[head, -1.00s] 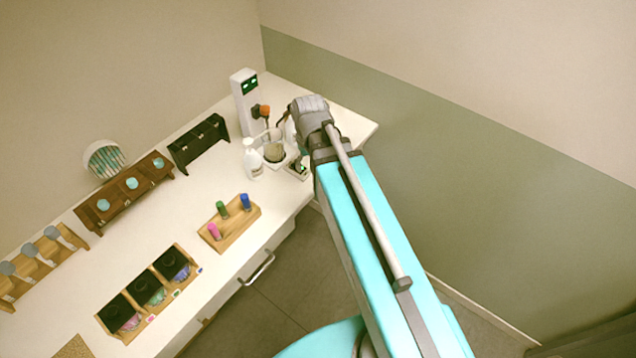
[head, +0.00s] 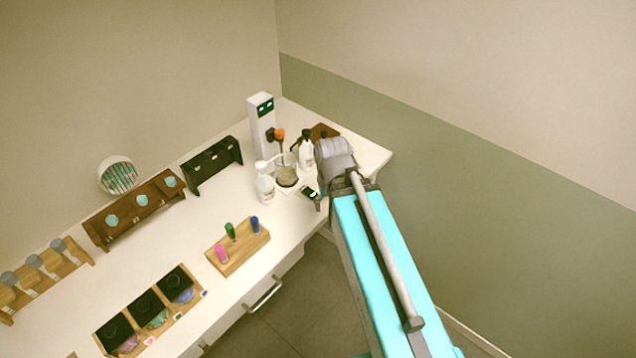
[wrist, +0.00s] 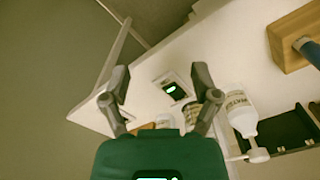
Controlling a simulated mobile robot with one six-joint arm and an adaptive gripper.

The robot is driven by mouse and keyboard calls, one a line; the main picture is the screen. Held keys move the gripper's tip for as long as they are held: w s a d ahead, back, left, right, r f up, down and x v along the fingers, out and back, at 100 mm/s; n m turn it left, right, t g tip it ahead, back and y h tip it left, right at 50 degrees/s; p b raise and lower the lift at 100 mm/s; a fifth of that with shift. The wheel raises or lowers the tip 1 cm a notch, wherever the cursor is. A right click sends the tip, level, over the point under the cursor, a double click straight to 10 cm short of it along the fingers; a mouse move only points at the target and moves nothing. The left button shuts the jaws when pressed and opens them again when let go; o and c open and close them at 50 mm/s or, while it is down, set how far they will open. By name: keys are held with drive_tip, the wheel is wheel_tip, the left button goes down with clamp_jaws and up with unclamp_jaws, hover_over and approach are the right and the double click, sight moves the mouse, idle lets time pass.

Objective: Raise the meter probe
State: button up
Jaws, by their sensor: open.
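The meter probe (head: 279,134) has an orange top and a thin dark stem. It stands beside the tall white meter (head: 262,122) with a green display, above a beaker (head: 287,176) with greyish content. Whether it touches the beaker cannot be told. My gripper (wrist: 160,80) is open and empty in the wrist view, its fingers well apart. In the head view its fingers are mostly hidden behind my wrist, right of the beaker and apart from the probe. The probe cannot be made out in the wrist view.
A small black device (head: 310,193) with a lit display lies by the beaker; it also shows in the wrist view (wrist: 172,88). White bottles (head: 265,184) (head: 306,153) flank the beaker. A black rack (head: 212,166) and a wooden holder (head: 238,251) with coloured vials stand leftward.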

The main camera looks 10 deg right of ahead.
sight(279, 131)
drive_tip(key=w+a+r+n+p, duration=0.4)
drive_tip(key=w+r+n+p, duration=0.1)
drive_tip(key=w+r+p, duration=0.5)
drive_tip(key=w+a+r+n+p, duration=0.5)
drive_tip(key=w+r+p, duration=0.6)
drive_tip(key=w, duration=0.3)
drive_tip(key=shift+w+a+r+p, duration=0.2)
drive_tip(key=shift+w+r+p, duration=0.1)
drive_tip(key=shift+r, duration=0.05)
drive_tip(key=shift+f+b, duration=0.25)
drive_tip(key=shift+b, duration=0.05)
wheel_tip(279, 131, down, 13)
drive_tip(key=b, duration=1.3)
drive_tip(key=shift+f, duration=0.15)
clamp_jaws()
